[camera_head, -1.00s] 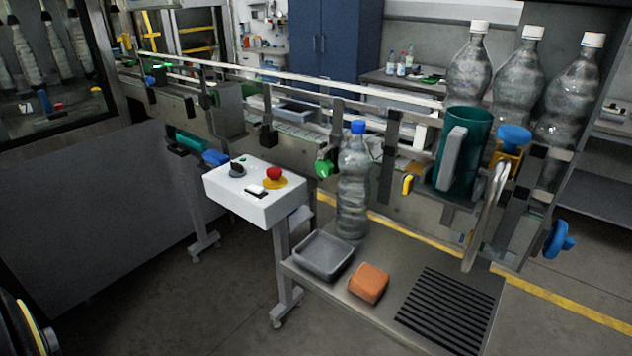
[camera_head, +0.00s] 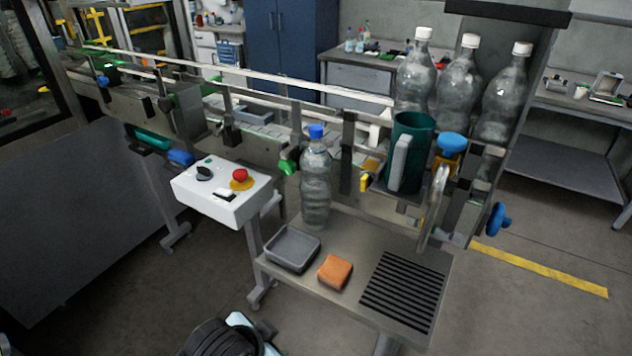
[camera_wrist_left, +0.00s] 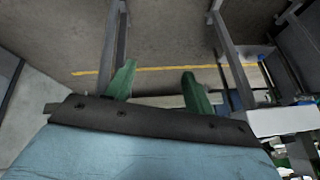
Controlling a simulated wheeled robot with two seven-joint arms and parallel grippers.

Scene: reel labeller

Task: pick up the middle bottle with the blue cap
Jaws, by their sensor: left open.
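The bottle with the blue cap (camera_head: 316,185) is clear and stands upright at the back of a small metal side table (camera_head: 375,235), in front of the conveyor. In the head view part of my left arm shows at the bottom, but its fingertips cannot be made out there. In the left wrist view my left gripper (camera_wrist_left: 158,85) has its two green fingers apart with nothing between them; the floor shows beyond. The bottle cannot be made out in the wrist view. My right gripper is not in view.
A grey tray (camera_head: 292,250), an orange block (camera_head: 335,272) and a black slotted grate (camera_head: 403,290) lie on the side table. A white control box (camera_head: 222,192) stands left of it. White-capped bottles (camera_head: 458,85) and a green cylinder (camera_head: 410,150) are at the right.

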